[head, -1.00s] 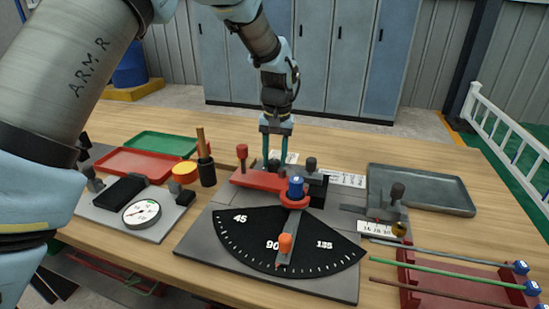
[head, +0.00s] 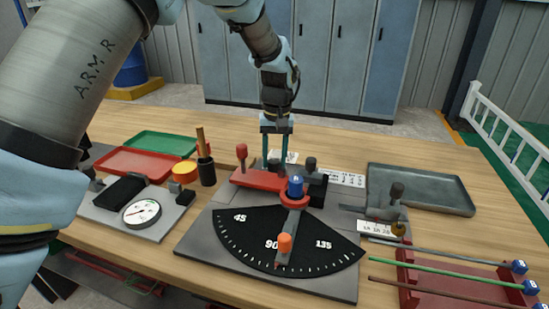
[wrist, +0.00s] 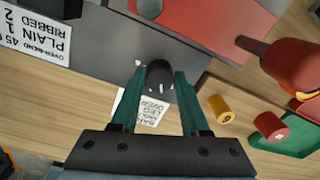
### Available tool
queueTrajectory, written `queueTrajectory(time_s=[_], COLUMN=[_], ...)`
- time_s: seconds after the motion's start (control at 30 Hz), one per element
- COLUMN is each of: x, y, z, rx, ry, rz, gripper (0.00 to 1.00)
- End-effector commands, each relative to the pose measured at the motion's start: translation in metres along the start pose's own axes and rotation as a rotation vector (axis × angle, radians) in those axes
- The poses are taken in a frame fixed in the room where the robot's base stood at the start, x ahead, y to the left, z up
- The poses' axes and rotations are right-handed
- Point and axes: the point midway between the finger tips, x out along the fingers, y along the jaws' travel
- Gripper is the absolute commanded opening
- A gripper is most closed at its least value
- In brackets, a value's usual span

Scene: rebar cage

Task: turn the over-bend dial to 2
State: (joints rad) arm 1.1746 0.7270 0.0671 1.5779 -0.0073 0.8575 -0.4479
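The over-bend dial (wrist: 159,76) looks like a small dark round knob in the wrist view, at the edge of the grey bender plate. My gripper (wrist: 160,72) has its two green fingers on either side of the knob, which about fills the gap between the tips. I cannot tell whether they press on it. In the head view my gripper (head: 276,165) points down behind the red arm of the bender, and the dial is hidden there. The dial's pointer and numbers are not readable.
A card (wrist: 36,34) with over-bend values for plain and ribbed lies beside the dial. A red lever (head: 255,178) and black posts stand close to my fingers. A grey tray (head: 420,190) is at right; red and green trays are at left.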

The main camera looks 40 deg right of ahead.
Motion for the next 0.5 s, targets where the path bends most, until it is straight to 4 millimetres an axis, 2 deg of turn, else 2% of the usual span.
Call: queueTrajectory(time_s=[0.03, 0.23, 0.5], x=[0.0000, 0.0000, -0.0017], y=[-0.0001, 0.0000, 0.0002], z=[0.0001, 0.0000, -0.0003], rx=[0.000, 0.001, 0.001], ry=[0.000, 0.000, 0.001], rz=[0.000, 0.000, 0.001], gripper=[0.52, 0.73, 0.73])
